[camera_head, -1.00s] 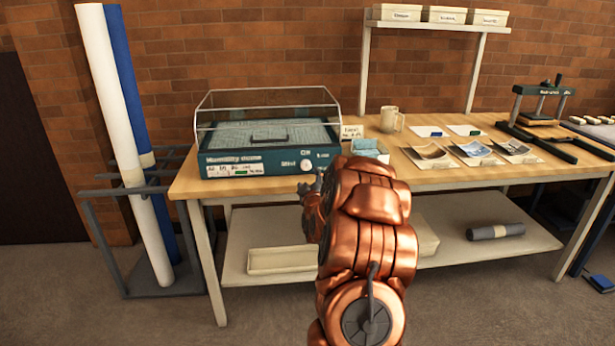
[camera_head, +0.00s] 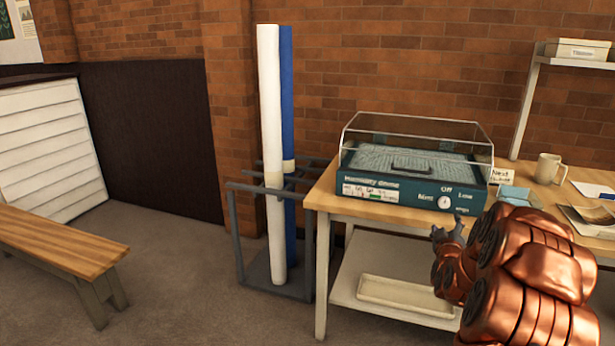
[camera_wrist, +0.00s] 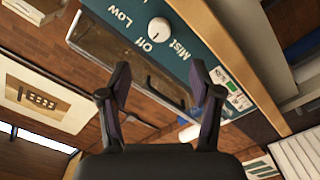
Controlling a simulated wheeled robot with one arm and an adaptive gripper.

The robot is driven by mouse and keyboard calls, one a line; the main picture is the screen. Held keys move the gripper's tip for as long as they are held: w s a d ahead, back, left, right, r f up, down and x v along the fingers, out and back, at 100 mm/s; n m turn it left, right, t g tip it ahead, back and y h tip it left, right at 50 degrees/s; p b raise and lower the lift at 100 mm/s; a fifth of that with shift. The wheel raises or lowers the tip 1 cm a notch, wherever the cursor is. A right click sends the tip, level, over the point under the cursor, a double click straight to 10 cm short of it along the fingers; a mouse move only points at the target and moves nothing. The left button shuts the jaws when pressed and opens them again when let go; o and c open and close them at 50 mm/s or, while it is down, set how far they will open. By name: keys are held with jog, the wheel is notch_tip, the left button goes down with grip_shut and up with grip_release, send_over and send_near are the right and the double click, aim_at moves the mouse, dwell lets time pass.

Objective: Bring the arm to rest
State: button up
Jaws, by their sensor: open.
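My copper-coloured arm shows at the lower right of the head view, in front of the wooden workbench (camera_head: 325,200). My gripper (camera_head: 449,233) is small there, just off the bench's front edge and below the humidity dome's front panel. In the wrist view my gripper (camera_wrist: 160,90) has its two dark fingers apart with nothing between them. The humidity dome (camera_head: 400,192), a teal box with a clear lid, stands on the bench. Its teal panel with the knob also shows in the wrist view (camera_wrist: 185,62), tilted and beyond the fingers.
A grey rack (camera_head: 240,240) holding a white roll (camera_head: 270,150) and a blue roll (camera_head: 288,100) stands left of the bench. A wooden seat bench (camera_head: 60,245) is at far left. A mug (camera_head: 548,168) and blue tray (camera_head: 515,196) are right of the dome. Floor between is clear.

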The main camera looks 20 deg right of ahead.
jog(key=a+f+g+y, duration=0.2)
jog(key=a+y, duration=0.1)
jog(key=a, duration=0.7)
jog(key=a+f+g+y, duration=0.2)
jog(key=a+y, duration=0.2)
jog(key=a, duration=0.5)
jog(key=s+a+f+g+y, duration=0.25)
jog(key=s+a+g, duration=0.25)
jog(key=s+a, duration=1)
jog(key=s+a+r+g, duration=0.1)
jog(key=s+a+g, duration=0.25)
jog(key=s, duration=0.45)
jog(key=s+a+r+m+g+y, duration=0.15)
jog(key=s+a, duration=0.25)
jog(key=s, duration=0.5)
jog(key=s+a+r+g, duration=0.2)
jog(key=s+a+g, duration=0.1)
jog(key=s, duration=0.5)
jog(key=s+p+v, duration=0.2)
jog(key=p+v, duration=0.6)
jog(key=s+r+p+v, duration=0.1)
jog(key=p+v, duration=0.7)
jog(key=shift+s+a+r+t, duration=0.2)
jog(key=shift+a+r+t, duration=0.1)
jog(key=shift+t, duration=0.1)
jog(key=shift+f, duration=0.1)
jog(key=shift+c, duration=0.2)
